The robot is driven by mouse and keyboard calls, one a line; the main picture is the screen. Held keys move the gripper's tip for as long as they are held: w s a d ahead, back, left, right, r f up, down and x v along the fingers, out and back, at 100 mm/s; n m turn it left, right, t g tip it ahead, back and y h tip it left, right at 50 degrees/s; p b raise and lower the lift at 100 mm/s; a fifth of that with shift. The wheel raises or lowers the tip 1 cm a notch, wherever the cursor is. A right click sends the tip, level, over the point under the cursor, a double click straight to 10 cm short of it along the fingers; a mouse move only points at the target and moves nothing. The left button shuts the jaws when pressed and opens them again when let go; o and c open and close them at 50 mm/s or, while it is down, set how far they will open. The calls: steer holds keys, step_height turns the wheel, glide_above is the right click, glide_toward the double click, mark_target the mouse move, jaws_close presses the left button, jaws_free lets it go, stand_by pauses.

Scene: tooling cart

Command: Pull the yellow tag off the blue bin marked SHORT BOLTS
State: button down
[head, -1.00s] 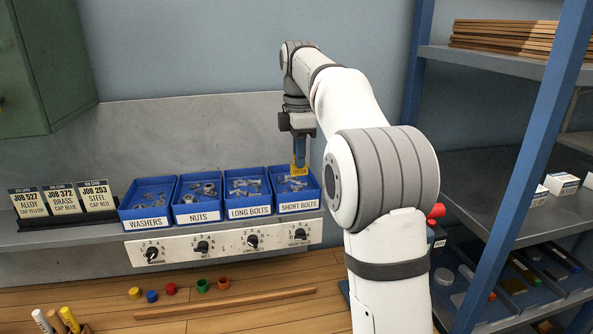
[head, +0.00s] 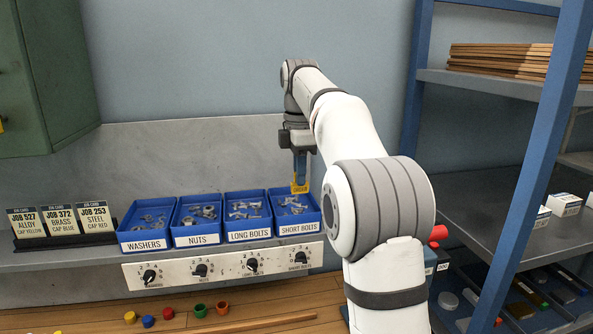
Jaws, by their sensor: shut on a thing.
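The blue bin marked SHORT BOLTS (head: 299,228) is the rightmost of the row on the shelf, with several grey bolts in it. My gripper (head: 299,180) points down over the back part of this bin. It is shut on the yellow tag (head: 299,189), which shows just below the fingers. The tag's lower edge is close to the bin's rear rim; I cannot tell whether it still touches the bin. Most of the tag's upper part is hidden by the fingers.
Bins marked LONG BOLTS (head: 248,236), NUTS (head: 197,240) and WASHERS (head: 145,245) stand close at the left. A dial panel (head: 225,267) is below them. Job cards (head: 60,221) stand far left. A blue-framed rack (head: 530,150) is at the right.

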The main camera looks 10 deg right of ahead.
steer(key=shift+f+b, duration=0.45)
steer(key=shift+f, duration=0.45)
